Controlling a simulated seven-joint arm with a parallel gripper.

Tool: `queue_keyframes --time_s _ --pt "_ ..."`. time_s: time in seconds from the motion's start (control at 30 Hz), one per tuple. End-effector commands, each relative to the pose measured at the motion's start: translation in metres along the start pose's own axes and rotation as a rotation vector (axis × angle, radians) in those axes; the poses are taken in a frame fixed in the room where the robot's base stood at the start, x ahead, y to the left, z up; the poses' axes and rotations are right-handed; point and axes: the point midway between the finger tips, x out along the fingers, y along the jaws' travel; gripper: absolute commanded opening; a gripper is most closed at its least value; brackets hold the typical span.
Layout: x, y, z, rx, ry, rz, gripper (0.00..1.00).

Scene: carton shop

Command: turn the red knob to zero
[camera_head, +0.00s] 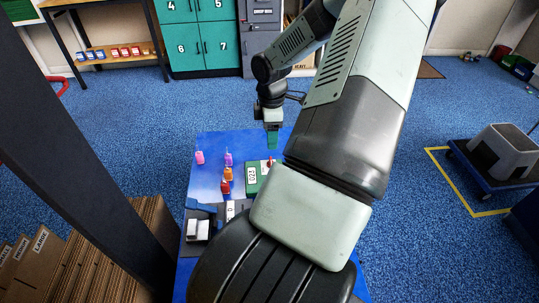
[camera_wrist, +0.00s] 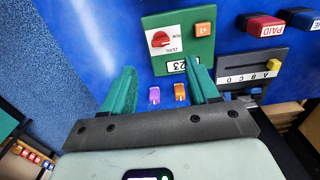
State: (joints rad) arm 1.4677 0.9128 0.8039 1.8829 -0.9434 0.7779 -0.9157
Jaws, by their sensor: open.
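The red knob (camera_wrist: 160,39) sits on a white plate marked with what looks like RUN and ZERO, on a green counter box (camera_wrist: 188,62). Its pointing direction is too small to read surely. The box has a number window (camera_wrist: 176,67) ending in 23 and an orange +1 button (camera_wrist: 204,28). In the head view my gripper (camera_head: 272,143) hangs above the table just beyond the box.
A slider panel lettered A to D (camera_wrist: 250,74) and a red PAID block (camera_wrist: 265,25) show in the wrist view.

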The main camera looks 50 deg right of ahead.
Motion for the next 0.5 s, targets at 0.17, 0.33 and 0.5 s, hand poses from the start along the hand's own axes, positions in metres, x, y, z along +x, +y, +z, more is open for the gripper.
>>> queue_keyframes --time_s 0.17,0.33,0.5 --pt "0.035 -0.002 -0.001 0.000 0.003 -0.006 0.60" --pt "0.066 -0.002 -0.001 0.002 0.001 -0.005 0.60" --pt "0.086 -0.001 -0.001 0.002 0.000 -0.003 0.60"
